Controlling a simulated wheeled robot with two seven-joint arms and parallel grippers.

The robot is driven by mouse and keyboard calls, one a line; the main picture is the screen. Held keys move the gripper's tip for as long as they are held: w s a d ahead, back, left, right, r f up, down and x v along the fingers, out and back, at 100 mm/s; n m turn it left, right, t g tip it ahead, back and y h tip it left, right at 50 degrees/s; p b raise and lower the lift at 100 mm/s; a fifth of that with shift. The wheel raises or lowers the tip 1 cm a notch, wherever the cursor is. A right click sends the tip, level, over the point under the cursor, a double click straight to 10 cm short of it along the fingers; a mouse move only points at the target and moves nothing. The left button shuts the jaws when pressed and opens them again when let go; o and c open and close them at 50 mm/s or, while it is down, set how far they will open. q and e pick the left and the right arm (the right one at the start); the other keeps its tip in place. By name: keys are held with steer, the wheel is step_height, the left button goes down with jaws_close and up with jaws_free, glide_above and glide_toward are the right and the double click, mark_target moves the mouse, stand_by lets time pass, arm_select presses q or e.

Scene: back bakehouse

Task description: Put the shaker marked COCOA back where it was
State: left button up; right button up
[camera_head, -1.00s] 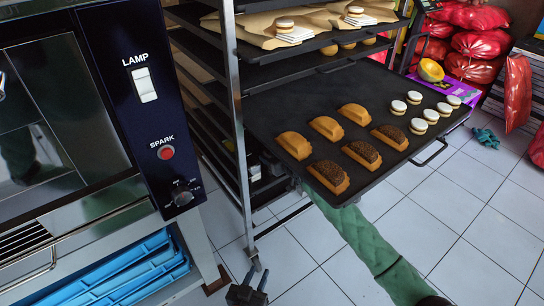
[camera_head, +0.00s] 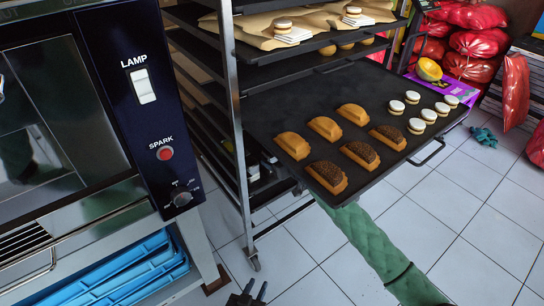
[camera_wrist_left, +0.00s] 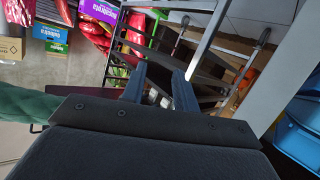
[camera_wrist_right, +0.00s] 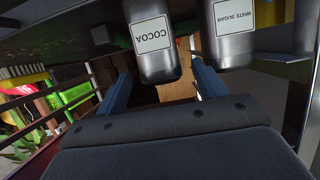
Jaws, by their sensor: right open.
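The COCOA shaker (camera_wrist_right: 152,45), dark with a white label, shows in the right wrist view just beyond and between the fingers of my right gripper (camera_wrist_right: 161,76). That gripper is open, with a gap visible beside the shaker. My left gripper (camera_head: 246,293) is at the bottom edge of the head view, low in front of the rack. In the left wrist view (camera_wrist_left: 160,72) its fingers are apart and empty.
A WHITE SUGAR shaker (camera_wrist_right: 233,30) stands close beside the COCOA shaker. The pulled-out black tray (camera_head: 290,110) with cakes and small round biscuits hangs over my right arm. An oven (camera_head: 140,130) stands at left.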

steer(key=v, duration=0.8)
arm_select(q)
steer(key=s+f+g, duration=0.3)
steer(key=s+f, duration=0.2)
steer(key=f, duration=0.3)
steer(key=shift+a+f+y+p, duration=0.15)
steer(key=shift+a+y+p, duration=0.1)
steer(key=shift+y+p, duration=0.1)
arm_select(e)
steer(key=s+a+f+m+g+h, duration=0.1)
steer(key=s+f+m+h, duration=0.2)
steer(key=s+f, duration=2.9)
steer(key=s+m, duration=0.2)
steer(key=s, duration=0.1)
steer(key=shift+a+h, duration=0.2)
steer(key=shift+h, duration=0.2)
